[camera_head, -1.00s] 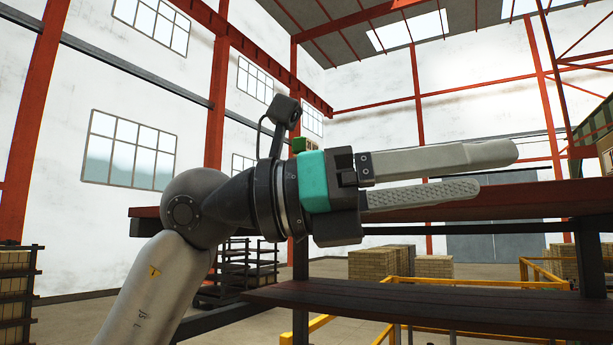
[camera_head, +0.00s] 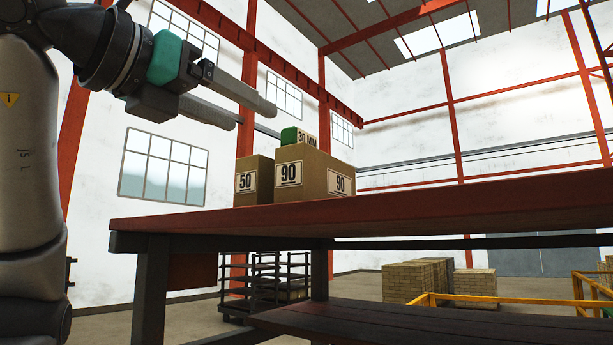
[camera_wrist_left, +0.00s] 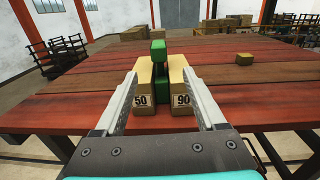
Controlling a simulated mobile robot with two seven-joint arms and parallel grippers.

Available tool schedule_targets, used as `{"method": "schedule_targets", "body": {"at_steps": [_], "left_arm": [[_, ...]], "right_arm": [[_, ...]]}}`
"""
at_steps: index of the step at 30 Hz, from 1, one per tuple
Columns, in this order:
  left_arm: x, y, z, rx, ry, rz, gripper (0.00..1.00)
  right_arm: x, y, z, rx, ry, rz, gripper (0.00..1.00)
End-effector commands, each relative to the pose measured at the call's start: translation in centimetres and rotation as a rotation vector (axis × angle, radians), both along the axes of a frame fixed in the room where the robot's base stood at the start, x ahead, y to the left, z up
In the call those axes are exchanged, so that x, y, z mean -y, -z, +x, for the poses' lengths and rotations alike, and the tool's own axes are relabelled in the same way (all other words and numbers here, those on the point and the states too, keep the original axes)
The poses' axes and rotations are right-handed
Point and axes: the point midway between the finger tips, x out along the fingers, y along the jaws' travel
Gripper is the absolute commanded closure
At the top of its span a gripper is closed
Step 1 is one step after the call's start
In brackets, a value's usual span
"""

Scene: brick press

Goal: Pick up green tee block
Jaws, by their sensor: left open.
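In the head view a green block (camera_head: 290,135) shows above the cardboard-coloured 90 block (camera_head: 303,174), beside a small "30 MM" label. The 50 block (camera_head: 254,180) stands to its left. In the left wrist view green parts (camera_wrist_left: 158,50) rise above and show between the 50 block (camera_wrist_left: 142,92) and the 90 block (camera_wrist_left: 180,92). Whether they form one tee cannot be told. My left gripper (camera_head: 256,115) is open and empty, higher than the blocks and to their left in the head view. In the wrist view its fingers point toward them. My right gripper is not in view.
The blocks stand on a red plank table (camera_head: 450,205) with a lower shelf (camera_head: 380,325). Several brick stacks (camera_head: 430,277) and yellow rails (camera_head: 500,300) are beyond. Most of the tabletop is clear.

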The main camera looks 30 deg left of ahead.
Motion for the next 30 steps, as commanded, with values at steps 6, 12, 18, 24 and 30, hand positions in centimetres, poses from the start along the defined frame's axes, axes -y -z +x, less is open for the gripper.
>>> {"method": "schedule_targets", "body": {"at_steps": [6, 12, 18, 24, 30], "left_arm": [[0.2, 0.0, 5.0, -0.008, 0.002, 0.001, 0.28], [0.3, 0.0, 7.8, -0.005, 0.004, 0.002, 0.28], [0.3, -0.2, 9.1, -0.004, 0.004, 0.003, 0.28], [0.1, -0.5, 12.2, -0.006, 0.004, 0.002, 0.28], [0.1, -0.4, 13.6, -0.002, 0.004, 0.002, 0.28]], "right_arm": [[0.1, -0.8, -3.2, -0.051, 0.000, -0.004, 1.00], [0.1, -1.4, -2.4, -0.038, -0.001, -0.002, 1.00], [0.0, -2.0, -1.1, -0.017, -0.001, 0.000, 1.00], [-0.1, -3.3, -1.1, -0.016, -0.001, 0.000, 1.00], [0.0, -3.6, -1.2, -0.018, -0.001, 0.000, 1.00]]}}
